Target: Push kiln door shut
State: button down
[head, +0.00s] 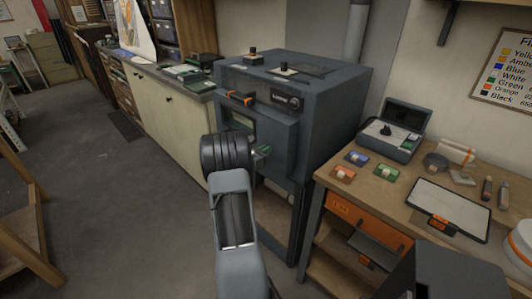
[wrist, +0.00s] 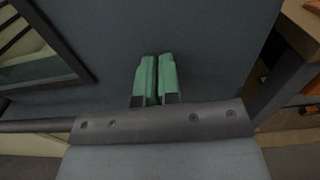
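The kiln (head: 335,95) is a large blue-grey box on a stand in the middle of the head view. Its door (head: 283,140) is a flat panel with a small window on the front; it stands a little proud of the body, and I cannot tell how wide any gap is. In the wrist view the door's plain face (wrist: 220,50) fills most of the picture, with the framed window at upper left. My gripper (head: 264,151) has green fingertips (wrist: 156,75) pressed together, empty, at the door face. I cannot tell whether they touch it. My arm hides the door's lower left.
A workbench (head: 402,188) with glass pieces, a case and an orange drawer stands close on the kiln's right. A pale cabinet (head: 170,120) runs along the left. The floor (head: 120,210) at left is open, with a wooden frame (head: 22,225) at the edge.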

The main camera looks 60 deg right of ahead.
jog(key=shift+s+d+r, duration=0.1)
jog(key=shift+r, duration=0.1)
jog(key=b+v, duration=0.1)
jog(key=v, duration=1.3)
jog(key=shift+f, duration=0.15)
jog(key=s+a+f+m+g+y, duration=0.2)
jog(key=s+a+f+m+y, duration=0.3)
jog(key=m+y, duration=0.1)
jog(key=a+m+t+y+p, duration=0.15)
jog(key=a+m+y, duration=0.3)
jog(key=a, duration=0.45)
jog(key=a+r+m+t+y+p, duration=0.1)
jog(key=a+r+t+y, duration=0.1)
jog(key=a+r, duration=0.3)
jog(key=w+a+r+m+t+y+p, duration=0.1)
jog(key=a+r+t, duration=0.3)
jog(key=a, duration=0.8)
jog(key=a+r+m+t+y+p, duration=0.1)
jog(key=a+r+t+y, duration=0.2)
jog(key=a+r, duration=0.3)
jog(key=a+y, duration=0.1)
jog(key=a, duration=0.2)
jog(key=shift+w+m+t, duration=0.35)
jog(key=shift+w, duration=0.05)
